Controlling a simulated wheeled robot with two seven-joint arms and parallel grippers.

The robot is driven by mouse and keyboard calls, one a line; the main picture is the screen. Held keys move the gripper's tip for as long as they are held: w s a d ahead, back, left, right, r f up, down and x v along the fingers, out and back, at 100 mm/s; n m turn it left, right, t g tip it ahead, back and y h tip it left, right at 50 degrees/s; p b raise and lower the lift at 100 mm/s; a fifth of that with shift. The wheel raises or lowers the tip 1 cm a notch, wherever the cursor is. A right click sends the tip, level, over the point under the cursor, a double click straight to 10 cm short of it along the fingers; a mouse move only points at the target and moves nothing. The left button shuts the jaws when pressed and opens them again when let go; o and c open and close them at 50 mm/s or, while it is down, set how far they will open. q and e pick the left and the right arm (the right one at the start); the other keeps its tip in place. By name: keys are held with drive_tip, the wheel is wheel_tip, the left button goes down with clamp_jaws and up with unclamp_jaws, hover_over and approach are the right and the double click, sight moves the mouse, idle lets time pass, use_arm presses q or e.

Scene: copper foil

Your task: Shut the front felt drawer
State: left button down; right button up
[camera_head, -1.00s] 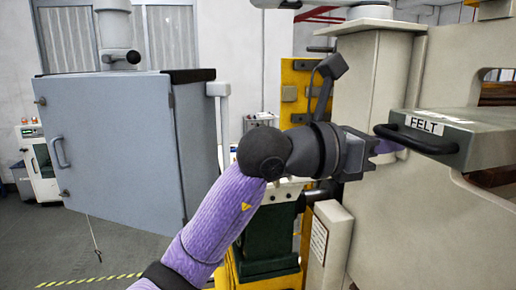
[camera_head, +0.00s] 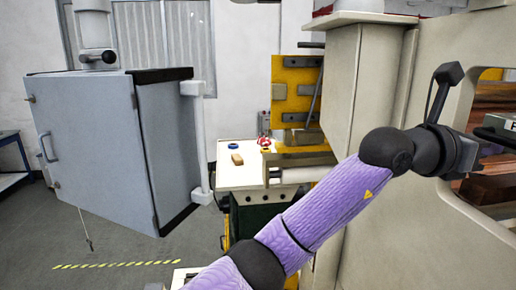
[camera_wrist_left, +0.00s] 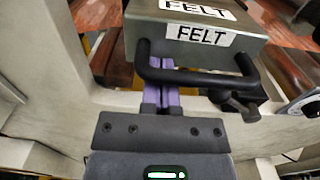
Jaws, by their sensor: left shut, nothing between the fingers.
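The felt drawer (camera_head: 500,127) shows only in part at the right edge of the head view, at the machine's opening. In the left wrist view, the grey-green drawer (camera_wrist_left: 240,52) carries FELT labels and a black bar handle (camera_wrist_left: 205,80). My left gripper (camera_wrist_left: 161,66) is shut and empty. Its purple fingers lie together at the left part of the handle, and the bar crosses over them in that view. I cannot tell whether they touch the bar or the drawer front. In the head view my left gripper body (camera_head: 462,155) is at the far right. My right gripper is out of view.
The beige machine wall (camera_head: 420,90) stands around the opening. Reddish-brown material (camera_head: 493,83) shows inside it. A work table (camera_head: 250,176) with small items stands behind my arm. A grey cabinet (camera_head: 90,150) is at left. Floor between cabinet and arm is clear.

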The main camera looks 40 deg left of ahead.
use_arm(q)
drive_tip(key=shift+x, duration=0.9)
drive_tip(key=shift+r, duration=0.2)
